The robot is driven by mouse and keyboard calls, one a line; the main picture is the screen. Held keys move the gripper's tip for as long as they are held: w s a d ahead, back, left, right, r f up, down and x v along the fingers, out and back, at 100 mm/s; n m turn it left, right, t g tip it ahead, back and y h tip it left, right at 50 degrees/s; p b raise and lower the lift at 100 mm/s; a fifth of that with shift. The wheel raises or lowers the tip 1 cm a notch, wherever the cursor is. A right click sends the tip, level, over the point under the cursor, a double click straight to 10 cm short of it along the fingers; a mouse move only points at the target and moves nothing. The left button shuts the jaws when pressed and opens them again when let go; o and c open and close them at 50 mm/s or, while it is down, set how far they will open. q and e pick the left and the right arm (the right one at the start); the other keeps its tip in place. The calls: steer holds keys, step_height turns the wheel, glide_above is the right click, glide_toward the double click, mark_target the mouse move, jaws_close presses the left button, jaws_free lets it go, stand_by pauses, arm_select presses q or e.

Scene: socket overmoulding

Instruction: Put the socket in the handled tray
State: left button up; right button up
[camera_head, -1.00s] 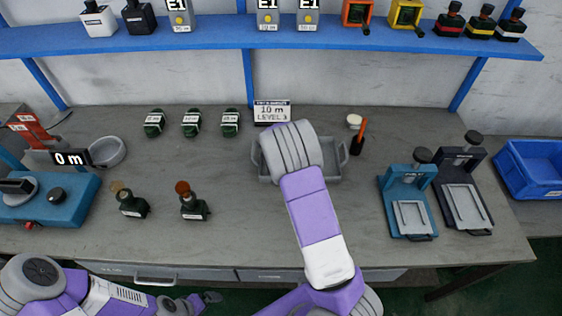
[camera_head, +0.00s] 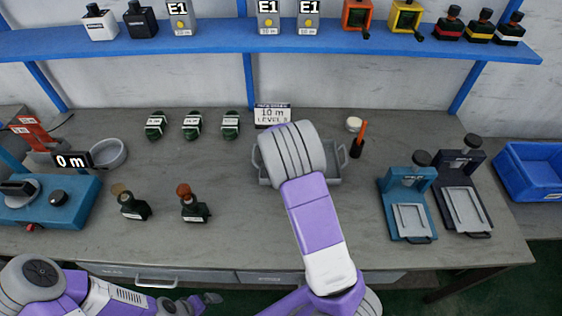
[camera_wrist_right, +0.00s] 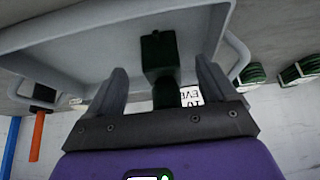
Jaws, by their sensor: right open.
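The grey handled tray (camera_head: 334,170) sits at the middle right of the workbench, partly covered by my right wrist; its inside and side handles show in the right wrist view (camera_wrist_right: 60,45). A dark green, block-shaped socket (camera_wrist_right: 160,55) with a narrower end shows against the tray's inside. My right gripper (camera_wrist_right: 162,80) is open, one finger on each side of the socket with gaps between. Whether the socket touches the tray floor is hard to tell. In the head view my right fingers and this socket are hidden. My left gripper (camera_head: 203,300) is low, off the bench's front edge.
Several dark green parts (camera_head: 192,125) stand at the back, left of the tray. Two dark bottles (camera_head: 194,207) stand front left. An orange-handled tool (camera_head: 359,142) and a white-topped pot (camera_head: 353,124) are right of the tray. Two presses (camera_head: 407,205) stand farther right.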

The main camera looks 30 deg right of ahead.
steer(key=p+v, duration=0.2)
steer(key=v, duration=0.6)
